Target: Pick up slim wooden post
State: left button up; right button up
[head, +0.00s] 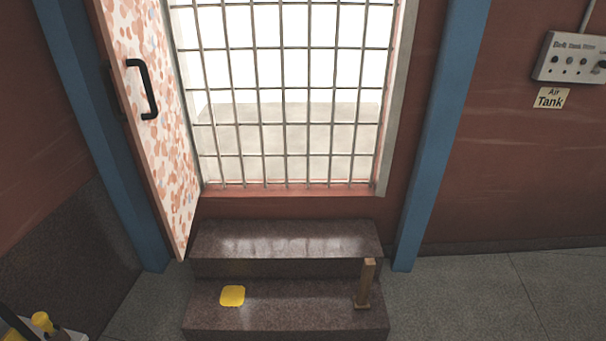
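The slim wooden post (367,282) stands upright on the lower step, near its right end. It is light brown, with a slightly wider foot at the bottom. A flat yellow square (232,296) lies on the same step, to the left of the post and apart from it. Neither of my grippers shows in the head view, so I cannot see whether they are open or shut.
Two dark stone steps (284,238) lead up to a barred opening (285,95). A spotted door (155,110) with a black handle stands open at left. Blue pillars (440,130) flank the opening. Grey floor (490,295) is clear at right. Yellow-topped items (41,320) sit at bottom left.

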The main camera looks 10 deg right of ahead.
aim_at(361, 301)
jog(key=z, duration=0.95)
jog(key=i+l+u, duration=0.15)
jog(key=l, duration=0.2)
jog(key=i+l+u, duration=0.1)
jog(key=i+l, duration=0.15)
jog(key=l, duration=0.15)
jog(key=i+l+u, duration=0.15)
jog(key=l, duration=0.25)
